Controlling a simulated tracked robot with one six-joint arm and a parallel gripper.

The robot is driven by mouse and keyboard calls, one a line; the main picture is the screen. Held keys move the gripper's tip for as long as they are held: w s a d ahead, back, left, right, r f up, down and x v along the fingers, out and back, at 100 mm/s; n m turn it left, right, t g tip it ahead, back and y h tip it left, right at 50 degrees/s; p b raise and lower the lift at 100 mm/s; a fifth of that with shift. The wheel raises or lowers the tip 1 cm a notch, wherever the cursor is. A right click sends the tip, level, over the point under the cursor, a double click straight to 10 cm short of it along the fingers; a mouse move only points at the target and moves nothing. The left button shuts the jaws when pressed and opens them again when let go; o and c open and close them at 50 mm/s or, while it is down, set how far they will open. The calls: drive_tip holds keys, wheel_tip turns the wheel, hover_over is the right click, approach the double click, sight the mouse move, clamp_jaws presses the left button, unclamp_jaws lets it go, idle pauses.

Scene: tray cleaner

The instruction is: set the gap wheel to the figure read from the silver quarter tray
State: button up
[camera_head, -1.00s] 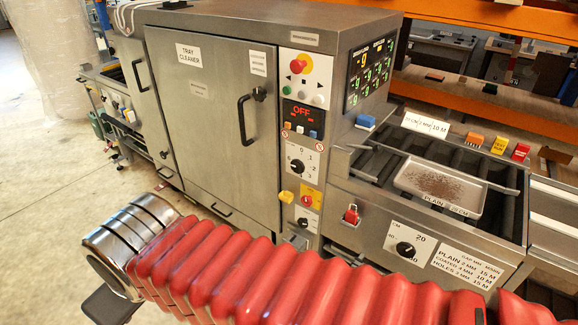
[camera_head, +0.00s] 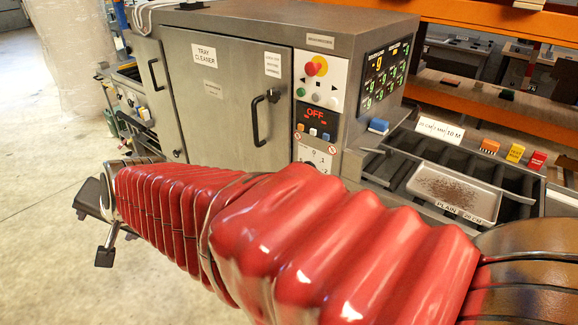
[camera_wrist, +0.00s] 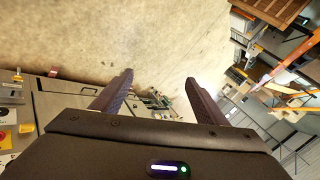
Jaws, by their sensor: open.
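The silver tray (camera_head: 480,202) lies on the dark rollers at right in the head view, with brown crumbs on it and a front label reading PLAIN 20 CM. A dial plate numbered 0, 1, 2 (camera_head: 317,158) shows only its top on the cleaner's control column; my red-sleeved arm hides its knob. I cannot read its setting or a gap label. My gripper (camera_wrist: 159,78) is open and empty in the wrist view, its two dark fingers apart over the floor. In the head view, my gripper is at the far left, away from the dial and tray.
The tray cleaner (camera_head: 230,95) stands behind my arm, with door handles sticking out. Its display (camera_head: 316,114) reads OFF. A white card (camera_head: 440,128) stands behind the rollers, beside orange, yellow and red blocks (camera_head: 514,153). Open floor (camera_head: 50,130) lies at left.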

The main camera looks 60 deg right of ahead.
drive_tip(key=w+d+f+m+t+h, duration=0.1)
drive_tip(key=w+d+m+h, duration=0.3)
drive_tip(key=d+m, duration=0.5)
drive_tip(key=w+d+f+m+h, duration=0.1)
drive_tip(key=w+d+m, duration=0.55)
drive_tip(key=d, duration=0.35)
drive_tip(key=m+g+h, duration=0.8)
drive_tip(key=m+g, duration=0.4)
drive_tip(key=m, duration=1.5)
approach(308, 168)
drive_tip(key=s+v, duration=0.1)
drive_tip(key=v, duration=0.4)
drive_tip(key=shift+w+a+f, duration=0.1)
drive_tip(key=shift+w+f, duration=0.05)
drive_tip(key=shift+w, duration=0.4)
drive_tip(key=x, duration=1.3)
drive_tip(key=shift+s+d, duration=0.15)
drive_tip(key=shift+d, duration=0.3)
